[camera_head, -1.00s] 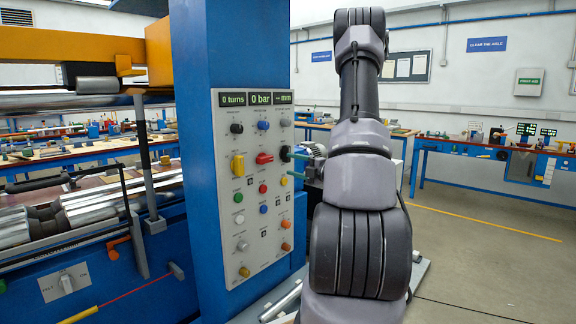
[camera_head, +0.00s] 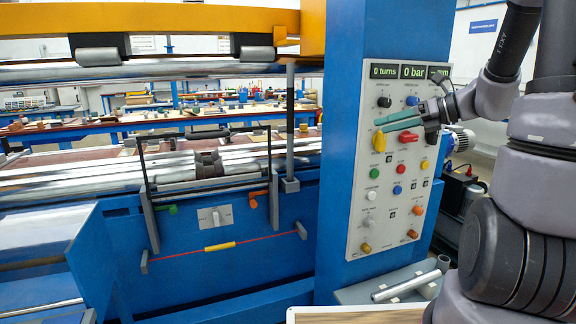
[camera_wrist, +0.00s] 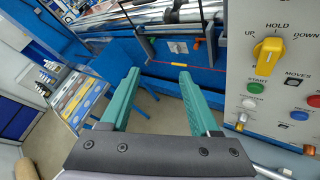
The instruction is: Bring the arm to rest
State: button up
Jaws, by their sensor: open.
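My gripper (camera_head: 388,124) has green fingers and shows in front of the upper part of the control panel in the head view. In the wrist view my gripper (camera_wrist: 158,85) is open, with its two green fingers spread apart and nothing between them. My arm comes in from the right side of the head view and is bent, with the gripper pointing left. In the wrist view the yellow HOLD selector (camera_wrist: 267,52) is to the right of the fingers, apart from them. In the head view the fingers partly overlap the yellow selector (camera_head: 379,141).
The control panel (camera_head: 357,205) sits on a blue column (camera_head: 338,110). The winding machine with its metal rollers (camera_head: 75,182) fills the left. A yellow beam (camera_head: 180,20) runs across the top. A red line with a yellow handle (camera_head: 220,247) crosses the blue front. Metal tubes (camera_head: 405,285) lie low right.

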jog(key=s+a+r+n+g+h, duration=0.1)
jog(key=s+a+n+g+h, duration=0.15)
jog(key=s+n, duration=0.4)
jog(key=s+a+r+n+g+h, duration=0.1)
jog(key=s+a+r+n+h, duration=0.15)
jog(key=s+n, duration=0.45)
jog(key=s+d+r+n+t+h, duration=0.3)
jog(key=s+n+h, duration=0.1)
jog(key=n, duration=0.8)
jog(key=shift+d+r+t+h, duration=0.2)
jog(key=shift+r+t+h, duration=0.05)
jog(key=shift+t+h, duration=0.1)
jog(key=shift+s+a, duration=0.1)
